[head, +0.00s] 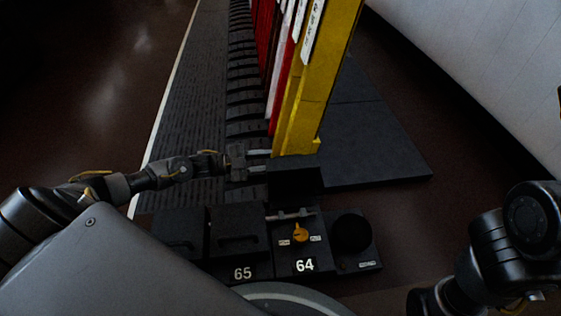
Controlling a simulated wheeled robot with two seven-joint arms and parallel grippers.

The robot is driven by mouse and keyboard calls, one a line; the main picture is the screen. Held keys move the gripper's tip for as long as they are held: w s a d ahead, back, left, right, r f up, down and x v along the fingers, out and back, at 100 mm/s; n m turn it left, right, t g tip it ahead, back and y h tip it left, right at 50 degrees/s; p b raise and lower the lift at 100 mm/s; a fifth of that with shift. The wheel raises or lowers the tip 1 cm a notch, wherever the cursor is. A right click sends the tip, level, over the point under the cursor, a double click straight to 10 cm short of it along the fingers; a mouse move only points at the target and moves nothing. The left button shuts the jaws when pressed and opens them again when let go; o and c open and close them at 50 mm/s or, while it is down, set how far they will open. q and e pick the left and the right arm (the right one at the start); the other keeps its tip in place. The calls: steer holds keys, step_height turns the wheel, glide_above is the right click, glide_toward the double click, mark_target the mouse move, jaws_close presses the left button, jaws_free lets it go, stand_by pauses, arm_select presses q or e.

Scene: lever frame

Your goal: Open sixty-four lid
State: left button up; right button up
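The unit marked 64 (304,265) stands on the floor at lower middle, with a yellow knob (300,233) and small white labels exposed on its face. Its dark lid (296,181) stands raised at the far side of the unit, below the yellow lever. My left gripper (265,161) reaches in from the left to the lid's upper left edge. Its two pale fingers are apart, with a visible gap. The lower finger meets the lid's edge in the picture; I cannot tell whether it touches. My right arm shows at lower right, but its fingertips do not.
The closed unit marked 65 (240,240) is left of 64, with another closed dark lid beyond it. A round black part (352,232) is to the right. Yellow (306,110), red and white levers rise behind. Dark floor lies open at right.

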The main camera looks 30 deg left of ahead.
mark_target(281, 158)
arm_select(q)
steer(key=b+x, duration=0.1)
steer(key=x, duration=0.3)
steer(key=shift+w+f+b, duration=0.1)
steer(key=shift+b, duration=0.2)
steer(key=shift+w+d, duration=0.35)
steer(key=shift+d, duration=0.15)
steer(key=shift+a+r, duration=0.1)
steer(key=shift+r, duration=0.1)
jaws_close()
